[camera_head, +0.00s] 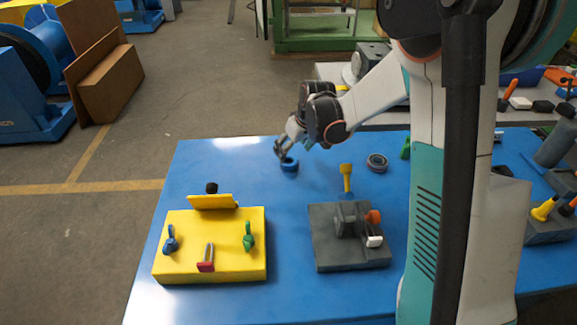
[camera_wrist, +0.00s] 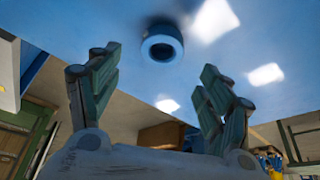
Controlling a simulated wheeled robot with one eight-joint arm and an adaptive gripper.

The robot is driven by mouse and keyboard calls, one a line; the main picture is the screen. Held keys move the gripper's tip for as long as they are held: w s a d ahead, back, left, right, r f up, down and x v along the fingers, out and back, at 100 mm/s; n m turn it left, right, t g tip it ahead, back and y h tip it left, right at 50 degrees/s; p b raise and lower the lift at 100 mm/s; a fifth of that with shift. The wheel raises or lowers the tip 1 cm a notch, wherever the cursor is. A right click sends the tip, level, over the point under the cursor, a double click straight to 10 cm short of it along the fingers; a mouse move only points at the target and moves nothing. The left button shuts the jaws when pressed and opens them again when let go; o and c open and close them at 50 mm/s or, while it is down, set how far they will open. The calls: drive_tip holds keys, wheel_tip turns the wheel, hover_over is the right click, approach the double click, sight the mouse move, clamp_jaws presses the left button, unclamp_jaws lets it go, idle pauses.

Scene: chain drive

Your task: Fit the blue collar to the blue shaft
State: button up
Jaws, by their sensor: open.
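The blue collar (camera_head: 289,164) is a short ring with a dark hole, lying on the blue table near its back edge. In the wrist view the collar (camera_wrist: 162,46) is ahead of my fingers, roughly centred between them and apart from both. My gripper (camera_head: 281,150) is open and empty, just above and beside the collar; its spread green fingers (camera_wrist: 158,75) show in the wrist view. A blue upright part (camera_head: 170,239) stands on the left of the yellow block (camera_head: 210,268); I cannot tell whether it is the blue shaft.
The yellow block also bears green (camera_head: 248,237) and red (camera_head: 205,264) parts. A grey fixture (camera_head: 350,257) stands to its right with yellow, orange and white pieces. Another dark ring (camera_head: 377,162) lies right of the collar. The table between collar and yellow block is clear.

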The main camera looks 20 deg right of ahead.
sight(290, 158)
drive_tip(key=shift+s+b+x, duration=0.15)
drive_tip(key=shift+b+x, duration=0.55)
drive_tip(key=shift+x, duration=0.9)
drive_tip(key=shift+s+b+x, duration=0.15)
drive_tip(key=shift+b+x, duration=0.55)
drive_tip(key=shift+x, duration=0.9)
drive_tip(key=c, duration=1.5)
